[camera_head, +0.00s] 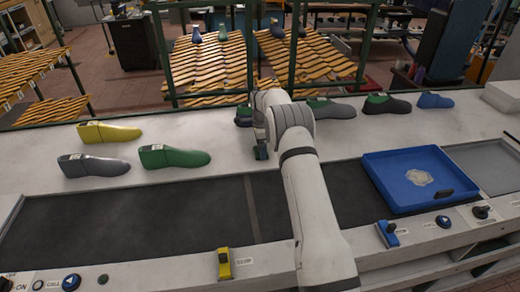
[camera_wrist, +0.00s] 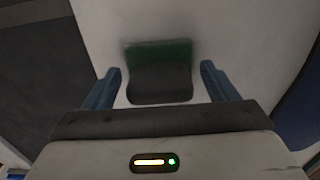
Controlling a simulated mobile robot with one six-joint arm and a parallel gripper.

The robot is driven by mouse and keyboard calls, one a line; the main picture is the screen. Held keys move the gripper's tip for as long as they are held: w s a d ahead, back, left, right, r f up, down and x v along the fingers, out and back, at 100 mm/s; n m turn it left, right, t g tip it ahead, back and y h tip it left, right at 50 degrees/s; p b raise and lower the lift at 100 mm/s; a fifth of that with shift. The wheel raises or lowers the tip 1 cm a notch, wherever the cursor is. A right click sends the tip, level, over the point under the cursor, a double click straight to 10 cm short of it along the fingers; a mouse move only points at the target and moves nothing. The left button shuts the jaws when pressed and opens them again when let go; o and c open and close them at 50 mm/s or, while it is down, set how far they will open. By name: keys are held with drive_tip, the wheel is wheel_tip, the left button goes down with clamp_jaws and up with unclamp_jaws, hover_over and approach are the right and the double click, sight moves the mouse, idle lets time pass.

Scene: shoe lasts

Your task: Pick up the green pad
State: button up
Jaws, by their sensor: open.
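In the wrist view, a green block-like piece (camera_wrist: 160,52) with a dark grey front part (camera_wrist: 160,86) lies on the pale surface; I take it as the green pad. It sits ahead of and between the two blue fingertips of my gripper (camera_wrist: 161,72), with clear space on both sides. My gripper is open and holds nothing. In the head view, a small dark green thing (camera_head: 242,116) shows just left of my arm, partly hidden by it. The gripper (camera_head: 261,151) there points down at the pale worktop, mostly hidden by my wrist.
A yellow last (camera_head: 109,132), a grey last (camera_head: 94,166) and a green last (camera_head: 175,157) lie left on the worktop. More lasts (camera_head: 330,108) lie to the right. A blue tray (camera_head: 388,190) sits right on the dark belt (camera_head: 130,222). The belt's left is clear.

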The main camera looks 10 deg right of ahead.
drive_tip(key=shift+c, duration=0.2)
drive_tip(key=c, duration=0.8)
drive_tip(key=shift+o, duration=0.2)
drive_tip(key=shift+r, duration=0.1)
wheel_tip(320, 180, up, 10)
drive_tip(key=b, duration=0.2)
drive_tip(key=shift+b, duration=0.3)
